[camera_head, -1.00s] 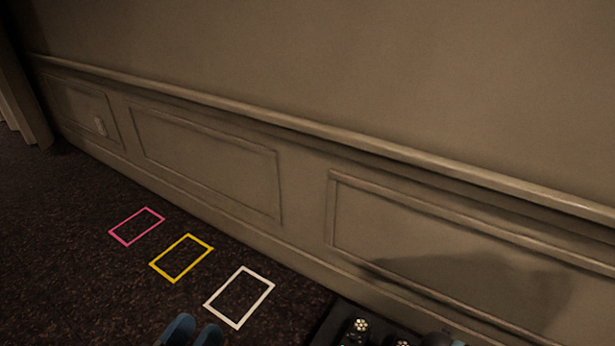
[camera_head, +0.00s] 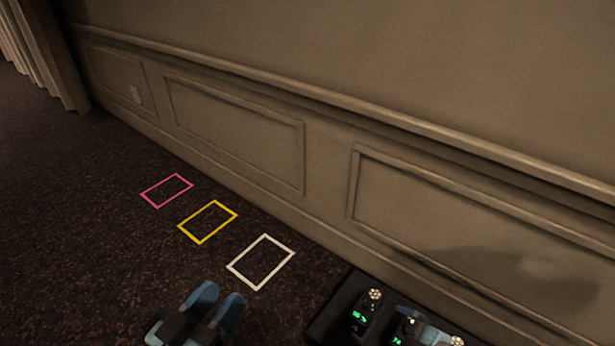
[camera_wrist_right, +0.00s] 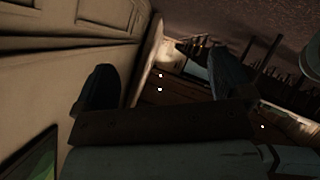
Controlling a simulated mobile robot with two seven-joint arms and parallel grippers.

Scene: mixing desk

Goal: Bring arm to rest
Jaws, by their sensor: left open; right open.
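My left gripper (camera_head: 221,294) shows at the bottom of the head view, its two blue-grey fingers apart with nothing between them. It appears over the dark carpet, left of the white rectangle outline. My right gripper (camera_wrist_right: 164,82) shows in the right wrist view, its dark fingers well apart and nothing held between them. The rest of both arms is mostly out of view.
Pink (camera_head: 167,190), yellow (camera_head: 207,222) and white (camera_head: 261,262) rectangle outlines lie on the carpet (camera_head: 90,250). A panelled wall (camera_head: 235,135) runs behind. A dark surface (camera_head: 329,316) with small devices showing green digits (camera_head: 359,316) is at the lower right. A curtain (camera_head: 45,55) hangs at upper left.

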